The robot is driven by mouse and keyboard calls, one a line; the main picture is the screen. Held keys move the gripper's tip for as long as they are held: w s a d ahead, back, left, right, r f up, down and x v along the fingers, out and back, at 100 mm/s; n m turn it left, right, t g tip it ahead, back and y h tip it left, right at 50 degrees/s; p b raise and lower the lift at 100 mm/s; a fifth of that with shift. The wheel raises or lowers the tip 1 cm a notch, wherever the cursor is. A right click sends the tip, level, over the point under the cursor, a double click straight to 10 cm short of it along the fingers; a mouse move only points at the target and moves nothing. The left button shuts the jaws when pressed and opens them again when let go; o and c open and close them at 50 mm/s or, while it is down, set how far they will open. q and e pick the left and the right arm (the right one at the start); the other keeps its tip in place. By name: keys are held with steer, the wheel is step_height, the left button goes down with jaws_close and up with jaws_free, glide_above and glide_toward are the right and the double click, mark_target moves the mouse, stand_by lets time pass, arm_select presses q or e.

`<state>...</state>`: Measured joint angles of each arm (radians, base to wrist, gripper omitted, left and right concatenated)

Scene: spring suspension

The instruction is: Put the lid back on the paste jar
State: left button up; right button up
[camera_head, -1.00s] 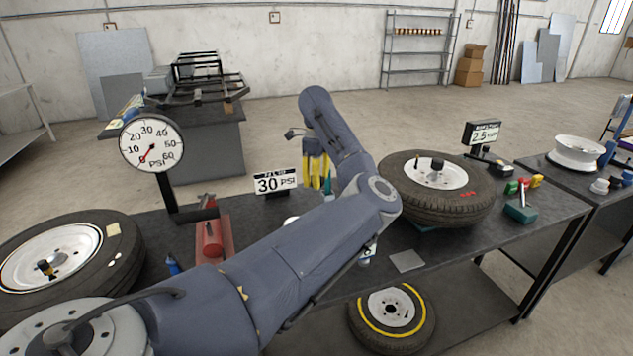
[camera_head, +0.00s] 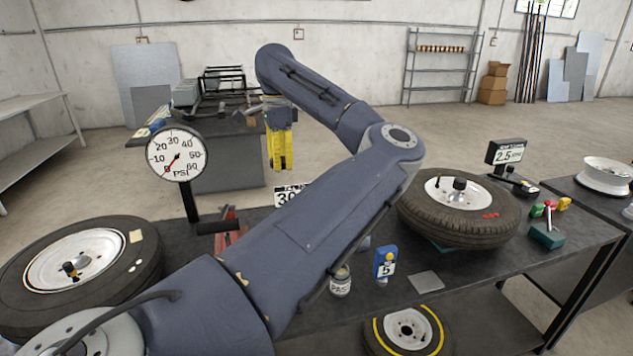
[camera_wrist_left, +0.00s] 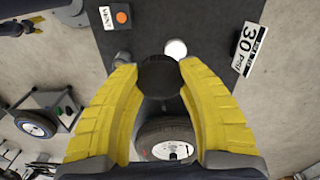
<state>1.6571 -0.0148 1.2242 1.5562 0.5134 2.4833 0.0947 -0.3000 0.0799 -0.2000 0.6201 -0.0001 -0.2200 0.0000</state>
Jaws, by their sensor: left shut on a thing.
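The paste jar (camera_head: 341,281) is a small pale jar with a partly hidden label. It stands open on the dark bench, close to the near side of my left forearm. My left gripper (camera_head: 281,168) has yellow fingers pointing down, high beyond the pressure sign and away from the jar. In the left wrist view its fingers are shut on a dark round disc (camera_wrist_left: 160,75), which looks like the jar's lid. My right gripper is not in view.
Tyres lie at left (camera_head: 143,262) and right (camera_head: 460,225). A gauge (camera_head: 177,154) stands at left. My left arm hides the middle of the bench.

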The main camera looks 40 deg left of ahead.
arm_select(q)
steer(key=s+d+r+n, duration=0.2)
steer(key=s+d+n, duration=0.1)
steer(key=s, duration=0.5)
steer(key=s+d+r+n, duration=0.2)
steer(key=s+d+n, duration=0.1)
steer(key=s+n, duration=0.3)
steer(key=s+d+r+n, duration=0.2)
steer(key=s+d+n, duration=0.1)
steer(key=s, duration=0.8)
steer(key=shift+d+n, duration=0.35)
steer(key=shift+n, duration=0.55)
